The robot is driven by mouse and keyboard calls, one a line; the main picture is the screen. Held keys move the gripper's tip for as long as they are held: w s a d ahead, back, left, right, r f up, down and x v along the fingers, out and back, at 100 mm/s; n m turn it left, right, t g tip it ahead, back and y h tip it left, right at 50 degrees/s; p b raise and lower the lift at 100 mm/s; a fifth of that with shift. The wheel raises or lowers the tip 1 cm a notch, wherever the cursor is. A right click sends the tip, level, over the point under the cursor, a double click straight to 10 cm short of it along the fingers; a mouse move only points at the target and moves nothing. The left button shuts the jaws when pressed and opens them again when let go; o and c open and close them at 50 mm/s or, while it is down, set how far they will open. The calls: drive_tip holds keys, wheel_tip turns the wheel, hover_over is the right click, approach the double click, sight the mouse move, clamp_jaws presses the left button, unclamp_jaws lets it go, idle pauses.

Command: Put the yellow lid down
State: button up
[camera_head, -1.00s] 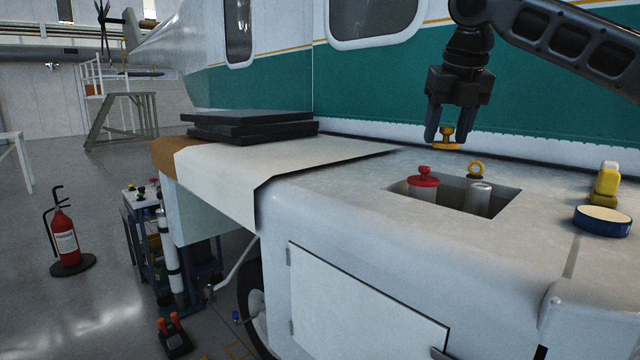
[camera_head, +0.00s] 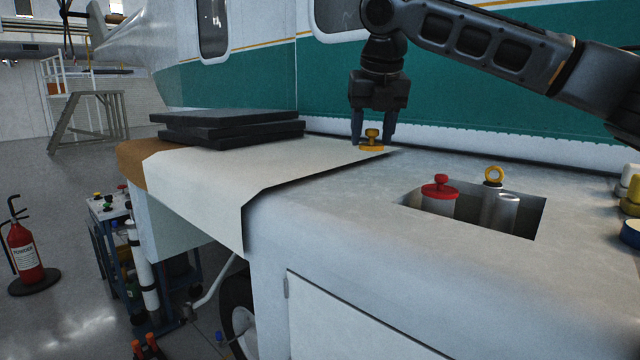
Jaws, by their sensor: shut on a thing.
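The yellow lid (camera_head: 372,147) has a flat disc and a small knob. My gripper (camera_head: 373,138) is shut on its knob and holds it upright. The lid is at the far right end of the pale cloth (camera_head: 215,172), close over the surface. I cannot tell whether it touches. The cloth lies over the left part of the white housing (camera_head: 330,215).
Black slabs (camera_head: 230,128) are stacked on the cloth's back left. Yellow and blue items (camera_head: 631,230) stand at the right edge. The cloth's middle is clear.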

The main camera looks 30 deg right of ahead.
drive_tip(key=p, duration=0.1)
hover_over(322, 194)
drive_tip(key=s, duration=0.1)
drive_tip(key=f, duration=0.5)
drive_tip(key=shift+a+f, duration=0.2)
drive_tip(key=shift+f, duration=2.1)
drive_tip(key=shift+f+p, duration=0.15)
drive_tip(key=shift+p, duration=0.15)
drive_tip(key=o, duration=1)
drive_tip(key=v, duration=1.2)
drive_tip(key=shift+b, duration=0.45)
drive_tip(key=shift+s, duration=0.1)
